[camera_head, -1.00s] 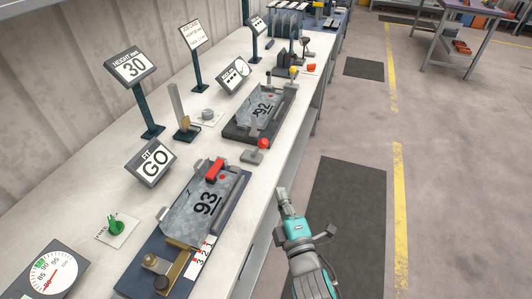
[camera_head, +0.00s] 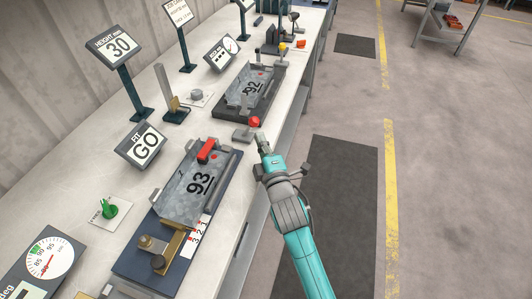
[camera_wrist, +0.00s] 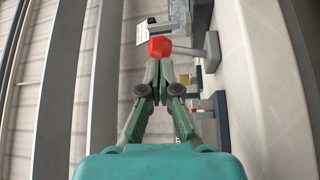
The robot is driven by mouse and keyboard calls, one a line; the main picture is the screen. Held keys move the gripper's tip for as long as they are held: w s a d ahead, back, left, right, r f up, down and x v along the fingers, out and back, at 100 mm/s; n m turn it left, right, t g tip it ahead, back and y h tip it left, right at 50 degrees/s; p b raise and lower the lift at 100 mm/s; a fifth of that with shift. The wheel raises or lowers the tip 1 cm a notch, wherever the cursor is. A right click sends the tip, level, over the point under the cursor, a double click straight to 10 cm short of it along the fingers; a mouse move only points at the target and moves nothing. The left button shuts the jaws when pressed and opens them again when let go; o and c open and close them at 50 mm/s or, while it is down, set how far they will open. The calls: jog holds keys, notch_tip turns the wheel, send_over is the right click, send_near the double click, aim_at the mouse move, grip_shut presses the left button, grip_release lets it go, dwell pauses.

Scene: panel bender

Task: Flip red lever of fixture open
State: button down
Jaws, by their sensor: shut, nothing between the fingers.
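The near fixture (camera_head: 232,170) holds a grey metal part marked 93 (camera_head: 186,203). A red bar-shaped handle (camera_head: 207,149) lies along the part's back end. Just beyond it, a red ball knob (camera_head: 255,122) stands at a small grey block (camera_head: 241,134) near the table edge. My gripper (camera_head: 262,139) is shut and empty, just in front of the red knob. In the wrist view the fingertips of my gripper (camera_wrist: 159,65) point at the red knob (camera_wrist: 160,47), very close; I cannot tell whether they touch. A grey arm joins that knob to its block (camera_wrist: 211,50).
A second dark fixture with a part marked 92 (camera_head: 251,91) stands farther along the table. Signs reading GO (camera_head: 143,146) and 30 (camera_head: 120,46) stand at left. A dial (camera_head: 45,258) is at the near left. The floor to the right is open, with a dark mat (camera_head: 335,215).

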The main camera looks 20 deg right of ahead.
aim_at(253, 125)
jog(key=shift+w+r, duration=0.1)
jog(key=shift+w, duration=1.35)
jog(key=shift+w+a+r+n+g, duration=0.2)
jog(key=shift+a+r+n+g, duration=0.1)
jog(key=shift+r+n+g, duration=0.25)
jog(key=shift+w+a+r+n+g, duration=0.25)
jog(key=shift+a+n+g, duration=0.1)
jog(key=shift+n, duration=0.2)
jog(key=shift+w+a+r+n+g, duration=0.25)
jog(key=shift+a+n, duration=0.1)
jog(key=shift+n, duration=0.15)
jog(key=w+a+n+g, duration=0.1)
jog(key=a+n+g, duration=0.1)
jog(key=w+a+n+g+h, duration=0.1)
jog(key=n, duration=0.1)
jog(key=shift+w+a+r, duration=0.25)
jog(key=shift+w+r, duration=0.05)
jog(key=shift+r, duration=0.2)
jog(key=shift+r, duration=0.65)
